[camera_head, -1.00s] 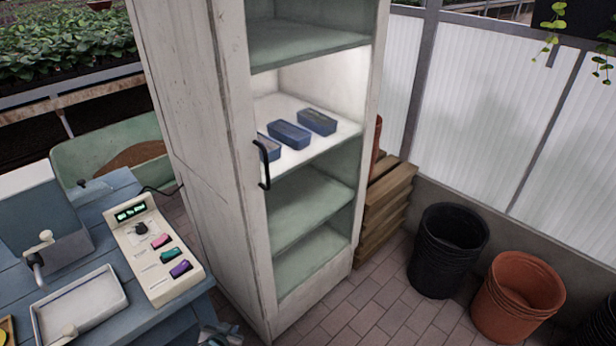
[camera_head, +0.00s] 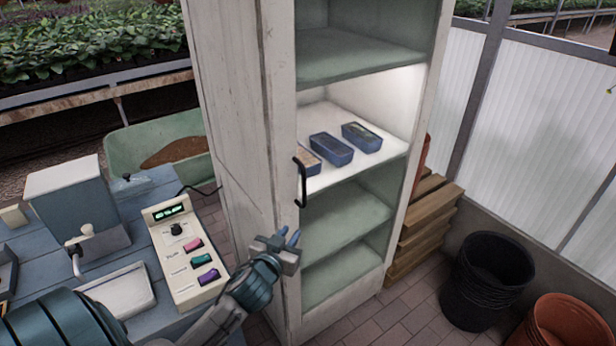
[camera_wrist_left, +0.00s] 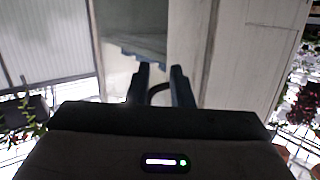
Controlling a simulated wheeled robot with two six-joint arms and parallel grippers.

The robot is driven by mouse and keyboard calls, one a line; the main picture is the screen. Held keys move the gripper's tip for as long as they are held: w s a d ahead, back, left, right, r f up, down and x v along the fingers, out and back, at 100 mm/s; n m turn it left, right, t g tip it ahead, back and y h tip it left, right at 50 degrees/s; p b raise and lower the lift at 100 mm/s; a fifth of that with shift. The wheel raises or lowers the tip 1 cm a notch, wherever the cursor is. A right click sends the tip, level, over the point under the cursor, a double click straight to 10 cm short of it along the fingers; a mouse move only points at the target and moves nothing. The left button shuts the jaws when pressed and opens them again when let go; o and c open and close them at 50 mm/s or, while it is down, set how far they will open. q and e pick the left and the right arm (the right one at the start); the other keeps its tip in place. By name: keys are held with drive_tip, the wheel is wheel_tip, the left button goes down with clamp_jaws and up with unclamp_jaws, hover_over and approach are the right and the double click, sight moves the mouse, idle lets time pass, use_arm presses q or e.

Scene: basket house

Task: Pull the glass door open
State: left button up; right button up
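A tall white cabinet (camera_head: 240,120) stands in the middle of the head view. Its front shows green shelves and a lit shelf through what looks like a closed glass door; the clear pane itself is hard to make out. A black bar handle (camera_head: 302,184) is on the front's left edge. My left gripper (camera_head: 287,236) is open and empty, just below the handle and apart from it in the head view. In the left wrist view its two fingers (camera_wrist_left: 160,82) are spread, with a dark curved piece, likely the handle, showing between them. My right gripper is not in view.
Blue trays (camera_head: 331,148) sit on the lit shelf. A blue workbench with a control box (camera_head: 187,258) lies to the left, near my left arm. Wooden crates (camera_head: 425,225) and black pots (camera_head: 487,272) stand to the right. Tiled floor is free in front.

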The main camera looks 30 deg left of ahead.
use_arm(q)
drive_tip(key=t, duration=0.2)
approach(303, 186)
drive_tip(key=x, duration=0.2)
drive_tip(key=shift+n, duration=0.3)
drive_tip(key=p+x, duration=0.4)
drive_tip(key=x, duration=0.5)
drive_tip(key=shift+w+r, duration=0.1)
drive_tip(key=shift+w, duration=0.3)
drive_tip(key=shift+w+a, duration=0.15)
drive_tip(key=shift+w, duration=0.15)
clamp_jaws()
